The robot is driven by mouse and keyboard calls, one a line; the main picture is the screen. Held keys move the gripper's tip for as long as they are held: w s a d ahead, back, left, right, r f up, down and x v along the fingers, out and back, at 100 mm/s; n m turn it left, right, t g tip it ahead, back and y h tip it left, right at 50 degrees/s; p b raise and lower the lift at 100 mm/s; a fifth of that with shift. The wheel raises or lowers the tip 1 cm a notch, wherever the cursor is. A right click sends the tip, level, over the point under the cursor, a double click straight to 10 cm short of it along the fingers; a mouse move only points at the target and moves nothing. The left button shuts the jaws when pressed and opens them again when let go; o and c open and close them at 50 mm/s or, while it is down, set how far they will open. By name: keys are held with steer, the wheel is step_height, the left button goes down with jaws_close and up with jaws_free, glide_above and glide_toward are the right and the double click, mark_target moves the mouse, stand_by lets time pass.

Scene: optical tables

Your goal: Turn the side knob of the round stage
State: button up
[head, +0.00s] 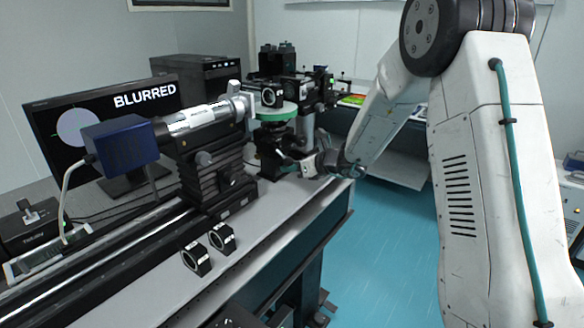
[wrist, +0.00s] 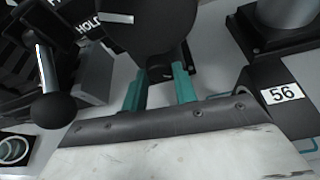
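The round stage (head: 275,112) has a green rim and stands on a dark mount on the bench, behind the lens tube. In the wrist view its dark round body (wrist: 150,28) fills the top middle. A small black side knob (wrist: 161,74) sticks out of it toward me. My gripper (wrist: 161,80) has two teal fingers, set apart, one on each side of the knob at the tips. I cannot tell whether they touch it. In the head view my gripper (head: 308,165) is low beside the stage's mount, and the knob is hidden there.
A ball-ended lever (wrist: 52,108) stands left of the gripper. A black block labelled 56 (wrist: 282,95) is close on the right. A monitor (head: 70,130) reads BLURRED. Two black ring mounts (head: 208,250) stand on the bench front. Clear floor (head: 375,265) lies right of the bench.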

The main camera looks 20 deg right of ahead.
stand_by(0.4)
steer(key=o, duration=1)
steer(key=shift+c, duration=0.2)
steer(key=shift+v, duration=3.9)
